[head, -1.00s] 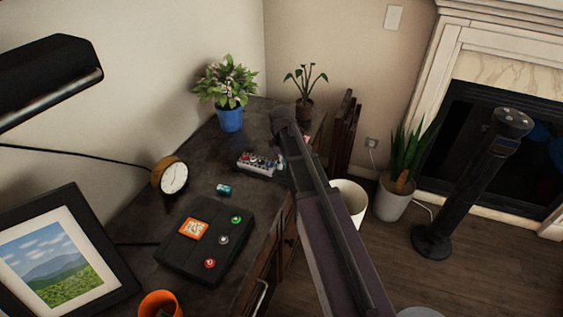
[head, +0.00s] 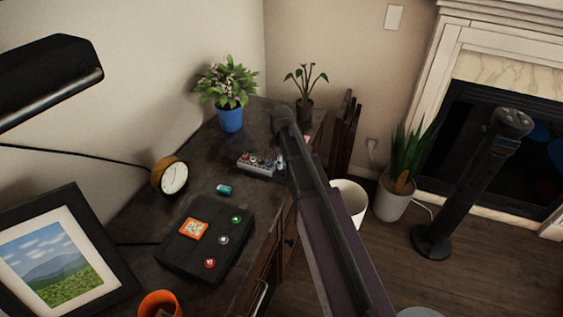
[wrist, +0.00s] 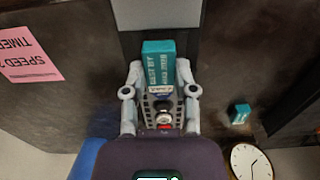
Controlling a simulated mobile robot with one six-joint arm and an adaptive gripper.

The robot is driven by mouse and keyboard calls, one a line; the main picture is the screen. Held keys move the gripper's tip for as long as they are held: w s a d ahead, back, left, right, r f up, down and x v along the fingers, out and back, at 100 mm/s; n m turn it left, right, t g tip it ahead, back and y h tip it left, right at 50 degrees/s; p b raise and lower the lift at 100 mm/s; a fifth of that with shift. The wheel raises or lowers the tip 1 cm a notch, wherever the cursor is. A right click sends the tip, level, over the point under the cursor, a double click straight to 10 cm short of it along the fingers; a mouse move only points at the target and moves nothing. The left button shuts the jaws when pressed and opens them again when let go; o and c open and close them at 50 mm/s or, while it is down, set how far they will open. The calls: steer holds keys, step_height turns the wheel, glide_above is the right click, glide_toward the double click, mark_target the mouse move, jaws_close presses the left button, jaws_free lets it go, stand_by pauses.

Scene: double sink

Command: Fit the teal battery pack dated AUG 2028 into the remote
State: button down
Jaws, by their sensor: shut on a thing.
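My gripper (wrist: 160,71) is shut on a teal battery pack (wrist: 158,55), which stands out past the fingertips in the wrist view. Its white print includes BEST BY; I cannot read the date for sure. I cannot tell whether this box is the remote; no open battery bay is clearly visible.
A clock (head: 172,178), a blue-potted plant (head: 229,117), a picture frame (head: 60,260) and an orange cup (head: 158,303) stand around. A pink note (wrist: 28,52) lies flat.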

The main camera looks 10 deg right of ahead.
steer(key=shift+f+b, duration=1.45)
steer(key=shift+c, duration=1.6)
jaws_free()
steer(key=shift+r, duration=0.2)
